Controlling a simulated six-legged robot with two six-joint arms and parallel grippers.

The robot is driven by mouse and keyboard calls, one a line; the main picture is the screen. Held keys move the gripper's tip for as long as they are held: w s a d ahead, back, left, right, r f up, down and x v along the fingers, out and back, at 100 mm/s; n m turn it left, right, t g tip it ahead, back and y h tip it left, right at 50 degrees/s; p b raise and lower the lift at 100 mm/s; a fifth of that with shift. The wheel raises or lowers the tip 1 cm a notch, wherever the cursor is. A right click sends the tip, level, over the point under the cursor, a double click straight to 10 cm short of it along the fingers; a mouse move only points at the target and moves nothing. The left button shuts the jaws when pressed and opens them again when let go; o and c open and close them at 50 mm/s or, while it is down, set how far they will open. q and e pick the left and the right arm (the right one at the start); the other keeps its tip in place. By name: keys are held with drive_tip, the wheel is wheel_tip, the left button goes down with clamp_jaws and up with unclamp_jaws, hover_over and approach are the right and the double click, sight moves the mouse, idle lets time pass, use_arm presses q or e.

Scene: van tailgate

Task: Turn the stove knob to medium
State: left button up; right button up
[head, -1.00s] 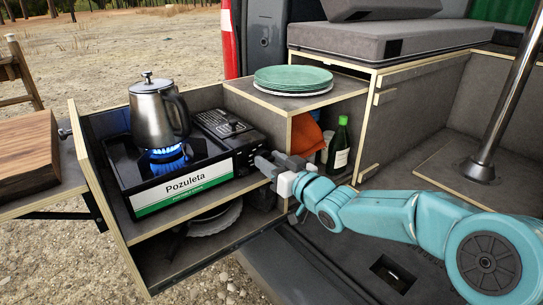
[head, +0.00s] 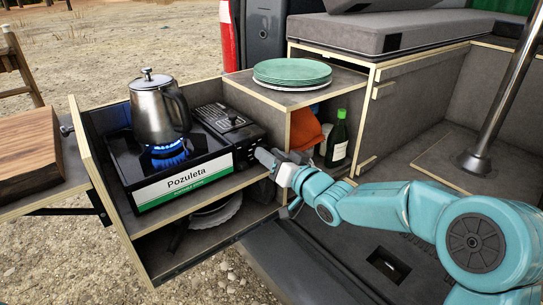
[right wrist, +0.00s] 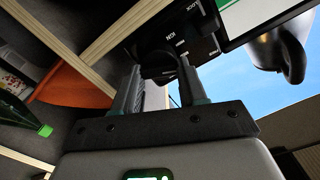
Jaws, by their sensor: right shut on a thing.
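The camp stove (head: 229,122) stands in the pull-out drawer, with a blue flame (head: 166,153) under the steel kettle (head: 153,110). My right gripper (head: 262,157) is at the stove's control panel, at its right front. In the right wrist view, the fingers of the right gripper (right wrist: 157,85) are shut around the dark stove knob (right wrist: 158,64). White labels (right wrist: 181,41) are printed on the panel beside the knob, but its exact setting cannot be made out. In the head view the gripper hides the knob. My left gripper is not in view.
Green plates (head: 292,72) sit on the shelf right of the stove. Below them are an orange cloth (head: 305,130) and a green bottle (head: 338,140), close to my right gripper. A wooden board (head: 28,152) lies at the left. A metal post (head: 505,85) stands at the right.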

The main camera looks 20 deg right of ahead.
drive_tip(key=o, duration=1.1)
drive_tip(key=shift+c, duration=0.2)
drive_tip(key=p+v, duration=0.1)
drive_tip(key=v, duration=1.5)
drive_tip(key=shift+s, duration=0.2)
